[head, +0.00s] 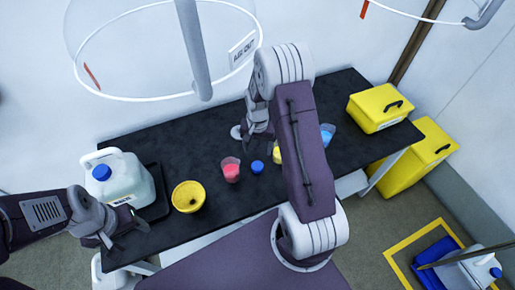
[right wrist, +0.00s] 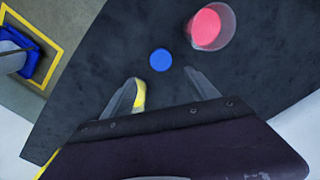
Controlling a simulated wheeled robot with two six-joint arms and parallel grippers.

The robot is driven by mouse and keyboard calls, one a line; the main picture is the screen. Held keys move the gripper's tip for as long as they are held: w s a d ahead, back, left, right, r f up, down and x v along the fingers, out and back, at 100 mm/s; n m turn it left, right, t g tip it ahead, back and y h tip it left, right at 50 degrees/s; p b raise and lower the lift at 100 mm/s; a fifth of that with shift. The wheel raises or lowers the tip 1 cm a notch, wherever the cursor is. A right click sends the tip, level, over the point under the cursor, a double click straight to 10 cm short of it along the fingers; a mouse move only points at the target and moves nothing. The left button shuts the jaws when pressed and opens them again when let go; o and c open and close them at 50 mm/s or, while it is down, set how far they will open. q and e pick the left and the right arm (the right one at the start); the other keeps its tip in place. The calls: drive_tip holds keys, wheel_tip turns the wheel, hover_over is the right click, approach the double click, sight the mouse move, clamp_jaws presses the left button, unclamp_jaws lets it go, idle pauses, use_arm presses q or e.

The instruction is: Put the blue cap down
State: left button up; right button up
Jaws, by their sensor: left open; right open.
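The blue cap (head: 257,167) lies on the black bench top, just right of a cup of red liquid (head: 231,171). In the right wrist view the cap (right wrist: 160,60) shows as a blue disc just beyond my right fingertips. My right gripper (right wrist: 160,76) is open, with nothing between its fingers. In the head view my right gripper (head: 243,132) is over the bench behind the cap, partly hidden by my arm. My left gripper (head: 112,234) is open and empty by the bench's left front edge, in front of a white jug (head: 125,180) with its own blue cap.
A yellow funnel (head: 187,197) stands between the jug and the red cup. A yellow cup (head: 277,155) and a blue cup (head: 327,134) are partly behind my right arm. Yellow bins (head: 383,105) are at the right.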

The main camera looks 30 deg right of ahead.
drive_tip(key=s+a+r+n+t, duration=0.1)
drive_tip(key=s+a+r+n, duration=0.6)
drive_tip(key=s, duration=0.6)
wheel_tip(320, 180, up, 3)
drive_tip(key=a, duration=0.2)
drive_tip(key=shift+a, duration=0.3)
